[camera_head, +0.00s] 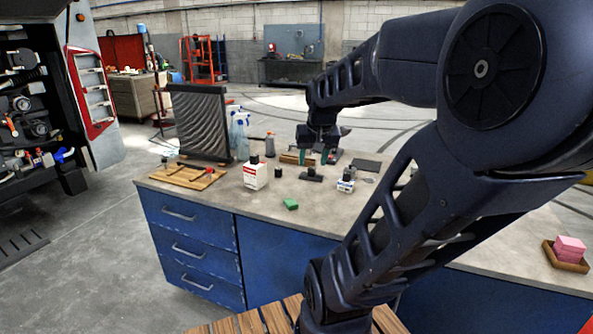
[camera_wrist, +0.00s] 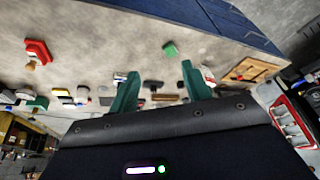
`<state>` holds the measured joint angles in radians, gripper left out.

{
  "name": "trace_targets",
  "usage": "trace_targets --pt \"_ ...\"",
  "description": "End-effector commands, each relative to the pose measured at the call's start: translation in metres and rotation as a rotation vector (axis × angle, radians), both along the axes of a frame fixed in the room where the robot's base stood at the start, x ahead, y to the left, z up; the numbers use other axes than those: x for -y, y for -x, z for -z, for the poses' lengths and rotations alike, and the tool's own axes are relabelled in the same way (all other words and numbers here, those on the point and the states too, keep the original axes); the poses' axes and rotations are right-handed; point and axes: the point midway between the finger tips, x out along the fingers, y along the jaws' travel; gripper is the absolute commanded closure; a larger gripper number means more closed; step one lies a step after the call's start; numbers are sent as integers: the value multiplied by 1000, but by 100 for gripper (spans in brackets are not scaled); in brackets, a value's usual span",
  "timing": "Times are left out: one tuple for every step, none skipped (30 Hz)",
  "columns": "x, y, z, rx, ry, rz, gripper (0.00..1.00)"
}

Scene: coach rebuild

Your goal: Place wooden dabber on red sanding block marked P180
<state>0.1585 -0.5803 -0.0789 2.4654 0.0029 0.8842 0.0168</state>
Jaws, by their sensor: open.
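My gripper (camera_head: 314,158) is over the back of the workbench in the head view, its green fingers apart. The wrist view shows the same gripper (camera_wrist: 157,71) open, with nothing held between the fingertips. A red item (camera_wrist: 37,50) lies at the far left of the bench in the wrist view, with a small tan piece (camera_wrist: 30,66) beside it. I cannot read any P180 mark, nor tell whether these are the red sanding block and the wooden dabber. My arm hides part of the bench in the head view.
A green block (camera_head: 291,204) lies near the front edge. A white bottle (camera_head: 255,175), a wooden board (camera_head: 195,177) and a dark radiator-like panel (camera_head: 202,122) stand left of the gripper. A pink stack (camera_head: 570,246) sits in a wooden tray at right. The bench's front middle is mostly clear.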

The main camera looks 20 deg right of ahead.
Motion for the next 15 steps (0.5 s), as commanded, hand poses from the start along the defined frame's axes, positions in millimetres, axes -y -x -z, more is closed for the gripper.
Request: trace_targets --pt "-19 11 -2 9 11 -54 52" --pt "-28 16 -3 12 16 -80 52" --pt "-38 24 -3 15 24 -113 52" --pt "-45 29 -3 16 29 -136 52" --pt "-51 34 -3 18 34 -155 52" --pt "-58 39 -3 21 39 -179 52" --pt "-62 43 -3 22 44 -193 52" --pt "-66 46 -2 22 47 -206 52" --pt "-70 50 -2 23 51 -221 52" --pt "-72 52 -2 23 53 -228 52" --pt "-73 54 -1 24 55 -234 52" --pt "-75 55 -1 24 57 -239 52" --pt "-75 56 -1 24 57 -242 52" --pt "-75 56 -1 24 57 -243 52" --pt "-76 56 -1 24 58 -244 52"
